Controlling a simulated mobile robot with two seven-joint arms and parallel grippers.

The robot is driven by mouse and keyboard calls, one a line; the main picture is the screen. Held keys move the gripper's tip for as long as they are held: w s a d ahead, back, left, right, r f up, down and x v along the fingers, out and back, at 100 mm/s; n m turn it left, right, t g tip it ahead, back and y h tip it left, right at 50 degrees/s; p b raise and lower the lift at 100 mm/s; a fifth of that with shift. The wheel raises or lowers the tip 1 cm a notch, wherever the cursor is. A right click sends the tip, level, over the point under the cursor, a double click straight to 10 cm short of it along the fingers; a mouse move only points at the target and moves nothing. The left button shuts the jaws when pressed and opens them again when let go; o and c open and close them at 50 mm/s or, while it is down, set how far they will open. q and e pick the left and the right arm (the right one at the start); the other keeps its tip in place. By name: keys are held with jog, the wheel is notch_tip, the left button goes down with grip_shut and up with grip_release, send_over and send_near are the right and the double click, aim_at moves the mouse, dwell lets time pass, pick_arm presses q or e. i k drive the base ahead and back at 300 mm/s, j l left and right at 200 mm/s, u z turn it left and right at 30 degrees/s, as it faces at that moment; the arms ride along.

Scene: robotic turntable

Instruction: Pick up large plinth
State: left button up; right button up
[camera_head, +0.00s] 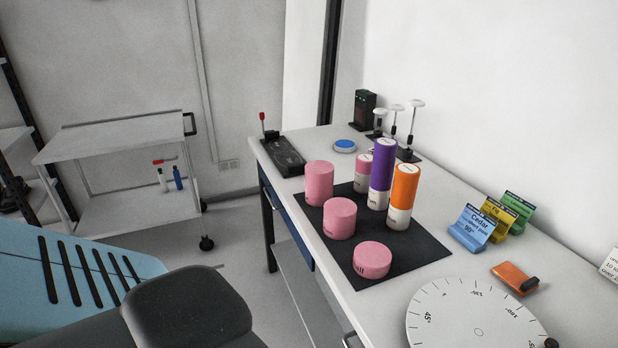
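Several pink cylinders that look like plinths stand on a black mat (420,245) on the white table. The tall pink cylinder (319,183) is at the mat's back left corner. A medium pink cylinder (340,218) stands in front of it, and a short, wide pink cylinder (372,260) is nearest me. A small pink-topped cylinder with a white lower part (363,172) is at the back. I cannot read any label that marks one as the large plinth. All stand upright and apart from any gripper. Neither of my grippers is in view.
A tall purple cylinder (382,170) and an orange one (404,190), both with white lower parts, stand close together on the mat's right. A white dial (470,310), card holders (472,228) and an orange block (512,277) lie right. A white cart (120,140) stands left.

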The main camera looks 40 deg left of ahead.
aim_at(319, 175)
jog(key=j, duration=0.75)
jog(key=i+j, duration=0.15)
jog(key=j, duration=0.6)
